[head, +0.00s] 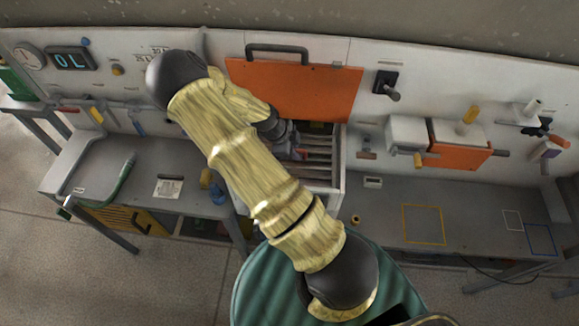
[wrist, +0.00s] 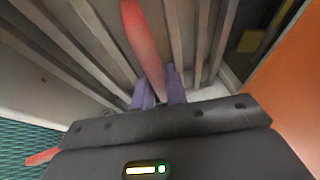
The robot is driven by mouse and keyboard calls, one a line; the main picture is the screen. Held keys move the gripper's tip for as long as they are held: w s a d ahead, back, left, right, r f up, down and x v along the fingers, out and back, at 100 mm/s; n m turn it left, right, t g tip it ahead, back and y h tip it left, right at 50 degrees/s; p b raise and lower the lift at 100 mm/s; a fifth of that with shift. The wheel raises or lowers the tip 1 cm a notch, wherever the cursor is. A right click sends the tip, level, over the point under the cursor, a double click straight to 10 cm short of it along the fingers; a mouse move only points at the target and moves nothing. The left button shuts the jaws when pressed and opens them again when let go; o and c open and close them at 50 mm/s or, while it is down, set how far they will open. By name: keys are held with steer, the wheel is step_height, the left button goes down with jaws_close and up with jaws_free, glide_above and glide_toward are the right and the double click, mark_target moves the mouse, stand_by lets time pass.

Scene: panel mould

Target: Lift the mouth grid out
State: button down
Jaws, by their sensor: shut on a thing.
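The mouth grid (head: 318,158) is a set of grey parallel bars in the open mouth of a white box below a raised orange flap. Its bars also fill the upper part of the wrist view (wrist: 92,30). A red bar (wrist: 143,38) runs across the grey bars towards my gripper (wrist: 158,90). My purple fingertips are closed around the near end of that red bar. In the head view my arm hides the left part of the grid, and the grip itself is hard to make out. I cannot tell whether the grid is lifted from its seat.
The orange flap (head: 295,92) stands up behind the mouth, and an orange surface shows close at the right in the wrist view (wrist: 290,85). The left bench (head: 120,185) holds a green hose and a label. The right bench (head: 375,215) is mostly clear, with outlined squares.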

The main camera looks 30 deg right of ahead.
steer(key=shift+r+p, duration=3)
steer(key=shift+r, duration=0.9)
steer(key=shift+w, duration=0.1)
steer(key=shift+a, duration=0.15)
